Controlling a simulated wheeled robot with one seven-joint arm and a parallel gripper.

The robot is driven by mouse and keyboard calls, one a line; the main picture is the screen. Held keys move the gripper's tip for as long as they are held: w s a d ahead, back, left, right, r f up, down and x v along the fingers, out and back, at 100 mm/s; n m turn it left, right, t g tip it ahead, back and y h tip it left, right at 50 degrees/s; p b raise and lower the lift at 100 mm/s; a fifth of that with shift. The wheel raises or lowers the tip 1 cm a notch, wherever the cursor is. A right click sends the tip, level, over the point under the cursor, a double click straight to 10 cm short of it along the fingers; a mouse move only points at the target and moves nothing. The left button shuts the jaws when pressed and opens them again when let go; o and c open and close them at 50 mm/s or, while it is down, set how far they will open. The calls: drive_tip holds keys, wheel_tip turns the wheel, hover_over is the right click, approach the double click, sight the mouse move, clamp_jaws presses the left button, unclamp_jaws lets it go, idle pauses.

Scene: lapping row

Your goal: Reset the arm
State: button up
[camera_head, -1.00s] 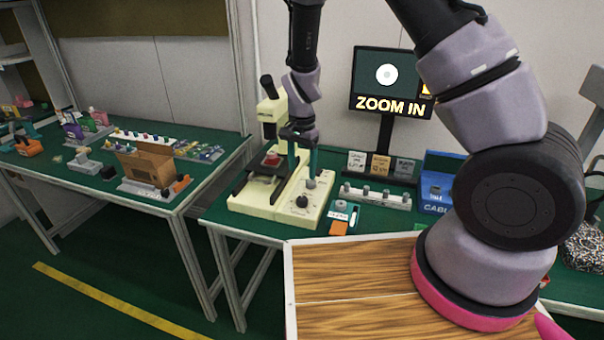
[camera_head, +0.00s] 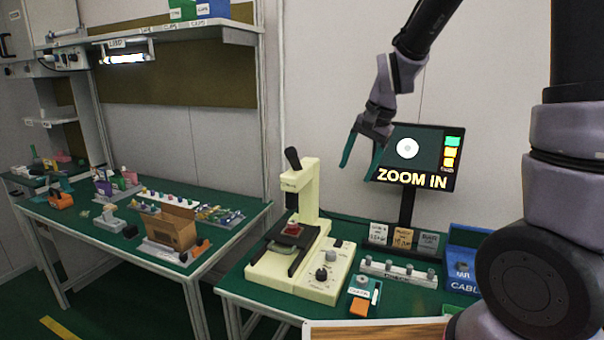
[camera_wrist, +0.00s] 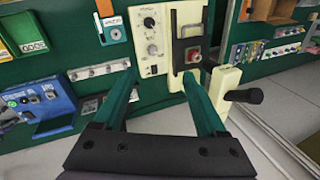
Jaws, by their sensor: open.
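My gripper (camera_head: 362,157) is open and empty, raised in the air in front of the monitor (camera_head: 408,150) in the head view. Its two green fingers are spread apart and point down. In the wrist view the gripper (camera_wrist: 162,88) shows the same open fingers, with the cream bench instrument (camera_wrist: 160,40) beyond them. The instrument (camera_head: 322,272) stands on the green bench below and left of the gripper, apart from it. A red piece (camera_head: 292,230) sits on its dark stage.
A row holder with several grey knobs (camera_head: 398,272), small cards (camera_head: 403,238) and a blue cable box (camera_head: 462,268) stand on the bench right of the instrument. A second green table (camera_head: 95,232) at left carries a cardboard box (camera_head: 172,228) and small items. A lit shelf (camera_head: 160,35) hangs above.

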drive_tip(key=s+d+r+n+t, duration=0.1)
drive_tip(key=s+d+r+t, duration=0.1)
drive_tip(key=s+d+r, duration=0.3)
drive_tip(key=s+d+r+n+t+h, duration=0.1)
drive_tip(key=s+d+r+t, duration=0.2)
drive_tip(key=s+d+r, duration=0.3)
drive_tip(key=shift+s+r, duration=2.2)
drive_tip(key=shift+s, duration=0.3)
drive_tip(key=shift+d, duration=0.1)
